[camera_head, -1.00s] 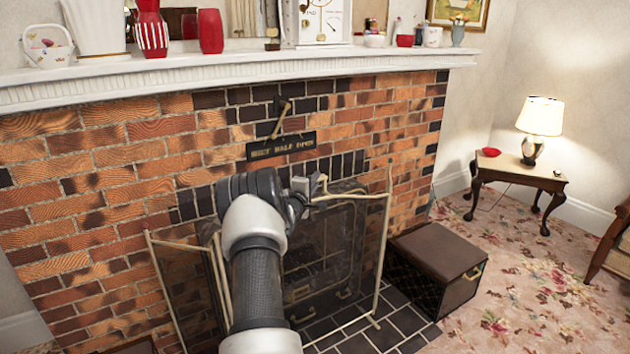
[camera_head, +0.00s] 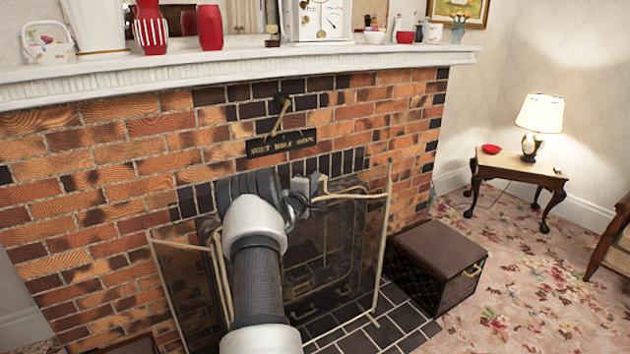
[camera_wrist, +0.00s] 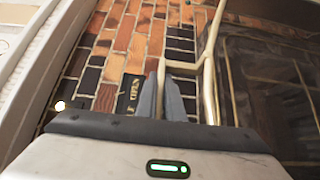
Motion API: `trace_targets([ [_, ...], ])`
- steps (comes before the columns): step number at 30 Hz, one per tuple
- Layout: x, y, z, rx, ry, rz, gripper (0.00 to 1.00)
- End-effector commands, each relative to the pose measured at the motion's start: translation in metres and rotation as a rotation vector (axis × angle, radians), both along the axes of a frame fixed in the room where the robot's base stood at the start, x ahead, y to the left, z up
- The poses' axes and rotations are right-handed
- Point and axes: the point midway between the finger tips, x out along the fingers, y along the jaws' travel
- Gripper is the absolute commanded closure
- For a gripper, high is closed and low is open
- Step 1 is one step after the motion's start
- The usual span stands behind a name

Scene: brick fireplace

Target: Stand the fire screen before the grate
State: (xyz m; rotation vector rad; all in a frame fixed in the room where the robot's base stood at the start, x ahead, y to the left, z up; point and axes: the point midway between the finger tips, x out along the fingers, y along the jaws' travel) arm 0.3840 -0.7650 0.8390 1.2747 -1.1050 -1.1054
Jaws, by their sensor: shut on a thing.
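The fire screen has a thin brass-coloured frame (camera_head: 381,250) with dark see-through panels, and it stands upright in front of the fireplace opening. Its left panel (camera_head: 180,285) angles outward, and my arm hides part of its middle. My gripper (camera_head: 308,192) is at the screen's top edge, shut on its frame. In the wrist view my gripper's fingers (camera_wrist: 168,92) are close together on a short part of the frame, next to a curved brass post (camera_wrist: 208,75). The grate area (camera_head: 318,280) shows dimly behind the screen; its details are unclear.
A white mantel (camera_head: 250,65) with vases and a clock runs above. A small sign (camera_head: 281,143) hangs on the bricks.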

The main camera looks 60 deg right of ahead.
Motion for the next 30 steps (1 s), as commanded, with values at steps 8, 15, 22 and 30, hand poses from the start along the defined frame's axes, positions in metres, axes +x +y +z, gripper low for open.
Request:
trace_targets([
  [8, 0.0005, -0.0017, 0.0072, -0.016, -0.006, -0.001, 1.00],
  [15, 0.0005, -0.0016, 0.0073, -0.016, -0.006, -0.001, 1.00],
  [22, 0.0001, -0.0006, 0.0074, -0.016, -0.006, -0.001, 1.00],
  [30, -0.0004, -0.0004, 0.0050, -0.012, -0.005, -0.001, 0.70],
])
